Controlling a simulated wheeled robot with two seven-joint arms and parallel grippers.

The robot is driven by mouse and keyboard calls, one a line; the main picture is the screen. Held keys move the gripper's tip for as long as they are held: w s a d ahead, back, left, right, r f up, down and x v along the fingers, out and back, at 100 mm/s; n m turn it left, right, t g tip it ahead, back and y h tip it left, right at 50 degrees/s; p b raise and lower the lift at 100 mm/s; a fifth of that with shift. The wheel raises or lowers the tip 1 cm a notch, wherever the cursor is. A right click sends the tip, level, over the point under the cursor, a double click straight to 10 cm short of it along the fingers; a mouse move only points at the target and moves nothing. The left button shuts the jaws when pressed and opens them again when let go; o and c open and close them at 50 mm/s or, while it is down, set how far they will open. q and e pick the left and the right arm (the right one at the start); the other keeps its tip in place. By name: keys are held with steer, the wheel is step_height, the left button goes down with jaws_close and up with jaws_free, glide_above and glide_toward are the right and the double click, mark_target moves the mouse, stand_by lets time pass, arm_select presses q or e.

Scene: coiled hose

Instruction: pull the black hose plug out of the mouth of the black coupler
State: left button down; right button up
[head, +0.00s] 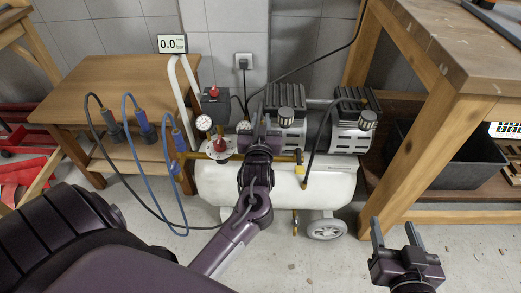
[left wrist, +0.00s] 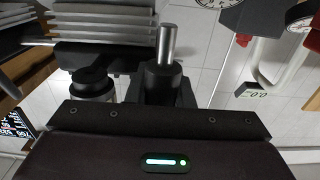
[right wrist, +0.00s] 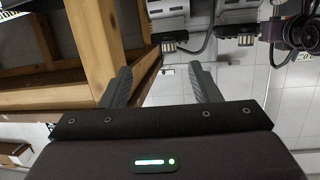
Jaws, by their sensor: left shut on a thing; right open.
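My left gripper (head: 264,130) is in front of the compressor and is shut on the black hose plug (left wrist: 163,84). In the left wrist view the plug's bare metal tip (left wrist: 167,44) points away from the gripper, with no coupler around it. In the head view the plug is mostly hidden by the gripper. A dark coupler (head: 112,122) with the black hose (head: 128,190) hangs at the side table, apart from the left gripper; I cannot tell its mouth. My right gripper (head: 394,230) is open and empty at the lower right; its fingers show in the right wrist view (right wrist: 160,75).
The white compressor tank (head: 325,185) stands behind my left gripper. A workbench leg (head: 410,165) and a black bin (head: 465,160) are at the right.

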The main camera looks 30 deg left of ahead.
steer(key=s+d+f+g+h+p, duration=0.1)
steer(key=s+f+g+h, duration=0.1)
steer(key=s+f+g, duration=0.4)
steer(key=shift+s+d+f+g+p, duration=0.35)
steer(key=shift+s+f, duration=0.55)
steer(key=shift+f, duration=1.95)
steer(key=shift+w, duration=0.1)
